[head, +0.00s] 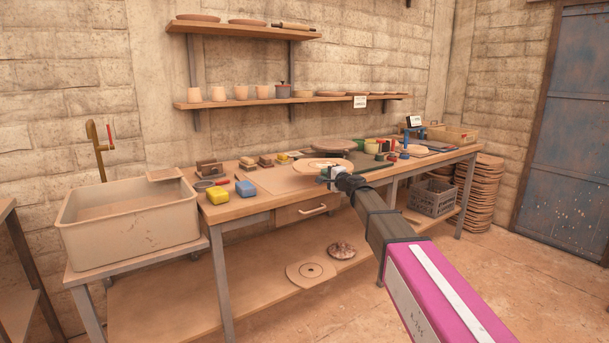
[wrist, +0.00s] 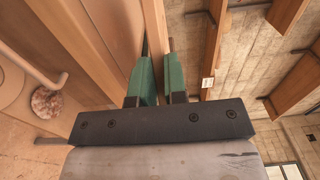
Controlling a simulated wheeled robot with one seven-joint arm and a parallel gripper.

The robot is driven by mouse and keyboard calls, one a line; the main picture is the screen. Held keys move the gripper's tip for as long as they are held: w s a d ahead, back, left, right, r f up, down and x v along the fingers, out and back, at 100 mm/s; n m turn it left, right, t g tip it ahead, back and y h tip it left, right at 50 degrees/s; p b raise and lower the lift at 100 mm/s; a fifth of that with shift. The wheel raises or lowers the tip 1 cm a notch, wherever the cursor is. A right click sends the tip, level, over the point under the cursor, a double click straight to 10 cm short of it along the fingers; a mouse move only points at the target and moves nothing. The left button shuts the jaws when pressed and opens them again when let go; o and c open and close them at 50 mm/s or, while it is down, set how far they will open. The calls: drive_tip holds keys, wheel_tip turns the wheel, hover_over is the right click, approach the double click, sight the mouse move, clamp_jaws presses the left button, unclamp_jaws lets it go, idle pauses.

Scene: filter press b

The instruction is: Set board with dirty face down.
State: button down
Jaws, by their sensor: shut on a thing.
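A round, pale wooden board (head: 323,164) is over the middle of the workbench in the head view, close to level. My gripper (head: 326,176) is shut on its near edge. In the wrist view the green fingers of my gripper (wrist: 160,65) close on the board's edge (wrist: 154,22), which runs up between them. The upper face shows a ring-like mark in the head view; I cannot tell whether it is dirt. The underside is hidden. I cannot tell whether the board touches the bench or hangs just above it.
Jars stand right. A sink (head: 130,222) stands left.

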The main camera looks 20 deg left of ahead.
sight(305, 173)
drive_tip(key=a, duration=0.3)
drive_tip(key=s+a+n+g+y, duration=0.1)
drive_tip(key=a, duration=0.1)
drive_tip(key=s+a+n+g+y, duration=0.1)
drive_tip(key=a, duration=0.2)
drive_tip(key=shift+a, duration=0.3)
drive_tip(key=shift+f, duration=3.3)
drive_tip(key=shift+f, duration=0.15)
